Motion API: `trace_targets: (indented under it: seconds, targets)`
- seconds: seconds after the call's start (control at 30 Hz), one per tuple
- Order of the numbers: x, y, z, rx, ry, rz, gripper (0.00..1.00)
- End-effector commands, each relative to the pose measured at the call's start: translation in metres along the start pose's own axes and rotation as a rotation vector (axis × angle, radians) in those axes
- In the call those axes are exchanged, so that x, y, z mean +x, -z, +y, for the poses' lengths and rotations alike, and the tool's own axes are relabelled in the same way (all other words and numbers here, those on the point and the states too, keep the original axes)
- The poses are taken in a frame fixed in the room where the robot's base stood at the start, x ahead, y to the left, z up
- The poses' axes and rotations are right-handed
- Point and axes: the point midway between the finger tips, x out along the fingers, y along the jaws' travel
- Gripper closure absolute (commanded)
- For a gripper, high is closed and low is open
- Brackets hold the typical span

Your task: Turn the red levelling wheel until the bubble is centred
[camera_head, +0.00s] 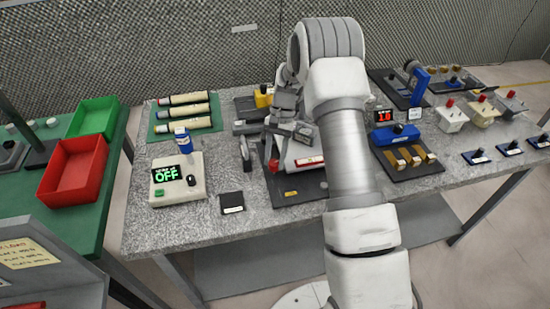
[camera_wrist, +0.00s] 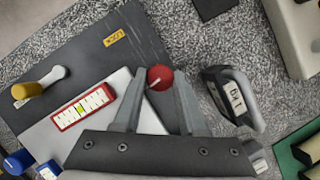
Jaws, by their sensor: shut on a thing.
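The red levelling wheel (camera_wrist: 159,77) sits at the corner of a pale plate (camera_wrist: 45,145) on a dark base (camera_wrist: 85,50). It also shows in the head view (camera_head: 273,165). My gripper (camera_wrist: 158,80) is shut on the wheel, one finger on each side. A red-framed bubble vial (camera_wrist: 66,118) lies on the plate to the left of my fingers; it shows in the head view too (camera_head: 310,161). A yellow-green patch is near the vial's middle, but the picture is too small to tell exact centring. My arm hides part of the plate in the head view.
A dark weight (camera_wrist: 235,97) marked 1 kg stands close to the right of my fingers. A yellow-knobbed lever (camera_wrist: 28,90) and a yellow label (camera_wrist: 114,38) are on the base. A box reading OFF (camera_head: 177,178) and blue-handled fixture (camera_head: 400,135) stand to either side.

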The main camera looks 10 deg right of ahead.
Motion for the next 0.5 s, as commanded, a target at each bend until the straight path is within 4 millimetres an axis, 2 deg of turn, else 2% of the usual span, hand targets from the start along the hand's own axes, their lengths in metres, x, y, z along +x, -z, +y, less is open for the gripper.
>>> trace_targets:
  seconds: [0.37,0.4,0.47,0.5]
  targets:
    - [-0.0007,0.0,-0.0004,-0.005,-0.001,0.001,1.0]
    - [-0.0007,0.0,-0.0004,-0.005,-0.001,0.001,0.57]
    - [-0.0007,0.0,-0.0003,-0.005,-0.001,0.001,0.46]
    - [-0.0006,0.0,-0.0003,-0.005,-0.001,0.001,0.46]
